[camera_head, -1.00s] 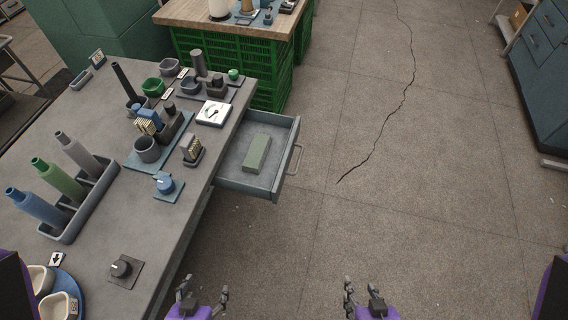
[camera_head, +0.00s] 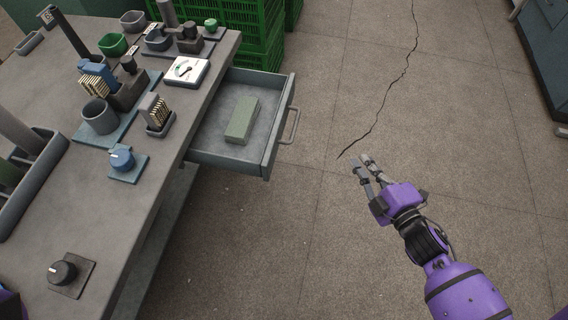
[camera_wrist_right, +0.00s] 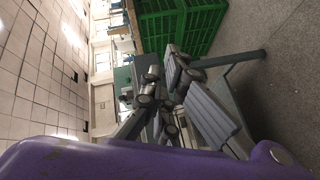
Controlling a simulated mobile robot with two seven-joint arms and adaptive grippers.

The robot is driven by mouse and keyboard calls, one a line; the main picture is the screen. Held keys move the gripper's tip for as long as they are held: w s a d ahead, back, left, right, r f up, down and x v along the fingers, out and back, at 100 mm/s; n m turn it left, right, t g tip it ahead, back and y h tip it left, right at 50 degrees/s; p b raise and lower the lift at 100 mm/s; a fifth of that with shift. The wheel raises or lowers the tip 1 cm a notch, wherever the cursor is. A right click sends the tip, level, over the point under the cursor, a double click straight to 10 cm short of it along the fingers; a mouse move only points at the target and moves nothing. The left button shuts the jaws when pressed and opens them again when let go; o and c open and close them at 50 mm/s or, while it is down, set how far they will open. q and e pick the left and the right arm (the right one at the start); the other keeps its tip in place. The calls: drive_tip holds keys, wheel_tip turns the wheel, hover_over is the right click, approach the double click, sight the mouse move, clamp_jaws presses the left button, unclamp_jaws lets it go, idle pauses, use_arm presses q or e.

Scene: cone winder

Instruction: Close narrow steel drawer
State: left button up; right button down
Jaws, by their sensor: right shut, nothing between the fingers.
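The narrow steel drawer (camera_head: 264,158) sticks out from the right side of the grey workbench, pulled open. A green-grey block (camera_head: 242,120) lies inside it. Its bar handle (camera_head: 291,126) is on the front panel, facing right. My right gripper (camera_head: 366,167) is shut and empty. It is over the floor to the right of the drawer, apart from the handle. In the right wrist view the shut fingers (camera_wrist_right: 168,95) show in the middle, with part of the bench behind them. My left gripper is out of the head view.
The workbench (camera_head: 135,215) holds a blue knob (camera_head: 121,158), a black knob (camera_head: 62,272), a white gauge (camera_head: 183,71) and several cups and holders. Green crates (camera_head: 260,40) stand behind the drawer.

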drive_tip(key=w+a+r+n+y+b, duration=0.2)
drive_tip(key=w+n+y, duration=0.25)
drive_tip(key=n, duration=0.45)
drive_tip(key=n+g+y+b, duration=0.2)
drive_tip(key=n+g+y, duration=0.7)
drive_tip(key=n, duration=1.5)
approach(271, 156)
drive_tip(key=shift+g+h, duration=0.8)
drive_tip(key=shift+h, duration=0.05)
drive_tip(key=x, duration=0.2)
drive_tip(key=p+x, duration=0.1)
drive_tip(key=x, duration=0.1)
drive_tip(key=r+p+x, duration=0.1)
drive_tip(key=x, duration=0.1)
drive_tip(key=shift+w, duration=0.45)
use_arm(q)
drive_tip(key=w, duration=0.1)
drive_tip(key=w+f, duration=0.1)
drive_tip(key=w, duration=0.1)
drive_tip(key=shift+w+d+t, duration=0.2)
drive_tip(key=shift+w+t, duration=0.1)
use_arm(e)
drive_tip(key=shift+a, duration=0.2)
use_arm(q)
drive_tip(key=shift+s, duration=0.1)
use_arm(e)
drive_tip(key=shift+a, duration=0.1)
